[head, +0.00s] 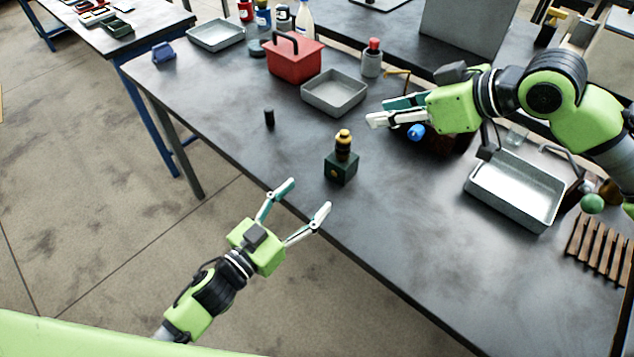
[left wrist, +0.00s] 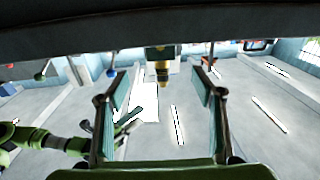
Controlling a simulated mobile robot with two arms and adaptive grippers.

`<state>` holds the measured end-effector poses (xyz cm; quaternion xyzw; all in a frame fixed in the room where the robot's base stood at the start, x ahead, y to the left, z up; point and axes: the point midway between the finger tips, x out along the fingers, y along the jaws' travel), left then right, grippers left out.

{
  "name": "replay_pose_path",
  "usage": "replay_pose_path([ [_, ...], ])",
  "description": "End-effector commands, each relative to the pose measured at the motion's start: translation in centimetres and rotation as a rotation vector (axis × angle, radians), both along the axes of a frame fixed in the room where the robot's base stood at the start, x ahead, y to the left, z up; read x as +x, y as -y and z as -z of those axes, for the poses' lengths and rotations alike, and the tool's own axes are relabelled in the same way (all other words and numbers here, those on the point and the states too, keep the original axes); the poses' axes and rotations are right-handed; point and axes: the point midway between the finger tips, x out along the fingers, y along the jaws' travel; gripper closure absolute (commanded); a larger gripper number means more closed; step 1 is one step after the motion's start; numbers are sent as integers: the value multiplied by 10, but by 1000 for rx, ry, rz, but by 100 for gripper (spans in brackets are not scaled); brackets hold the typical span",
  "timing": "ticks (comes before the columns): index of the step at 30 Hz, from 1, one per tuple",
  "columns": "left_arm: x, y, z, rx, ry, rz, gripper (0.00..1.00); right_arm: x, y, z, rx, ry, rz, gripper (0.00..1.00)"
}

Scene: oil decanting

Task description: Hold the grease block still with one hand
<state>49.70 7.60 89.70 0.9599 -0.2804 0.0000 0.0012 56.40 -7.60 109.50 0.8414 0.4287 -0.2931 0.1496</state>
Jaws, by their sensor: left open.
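The dark green grease block (head: 341,169) sits near the table's front edge. A small dark piece with a yellow top (head: 343,146) stands upright on it. The block also shows at top centre of the upside-down left wrist view (left wrist: 158,52), framed between my left fingers. My left gripper (head: 307,197) is open and empty, short of the block and at the table's front edge, not touching it. My right gripper (head: 377,112) is behind and to the right of the block, above the table, with its fingers apart and nothing seen between them.
A small black cylinder (head: 269,118) stands left of the block. Behind are a grey tray (head: 334,103), a red toolbox (head: 293,65) and a grey bottle with a red cap (head: 372,58). A larger tray (head: 512,207) and a wooden rack (head: 597,247) lie right. The table around the block is clear.

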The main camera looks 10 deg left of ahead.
Motion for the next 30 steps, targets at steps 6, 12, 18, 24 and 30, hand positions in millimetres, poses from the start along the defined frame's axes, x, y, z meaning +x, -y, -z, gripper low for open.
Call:
replay_pose_path([
  [6, 33, 19, -2, 0, 4, -1, 39, 0, 0, 0, 0, 0, 0, 72],
  [12, 67, 41, -2, 1, 4, -1, 39, 0, 0, 0, 0, 0, 0, 72],
  [18, 94, 58, -1, 3, 3, -3, 39, 0, 0, 0, 0, 0, 0, 72],
  [24, 108, 67, 0, 2, 0, -2, 39, 0, 0, 0, 0, 0, 0, 72],
  [30, 111, 69, 0, 3, 1, -2, 39, 0, 0, 0, 0, 0, 0, 72],
])
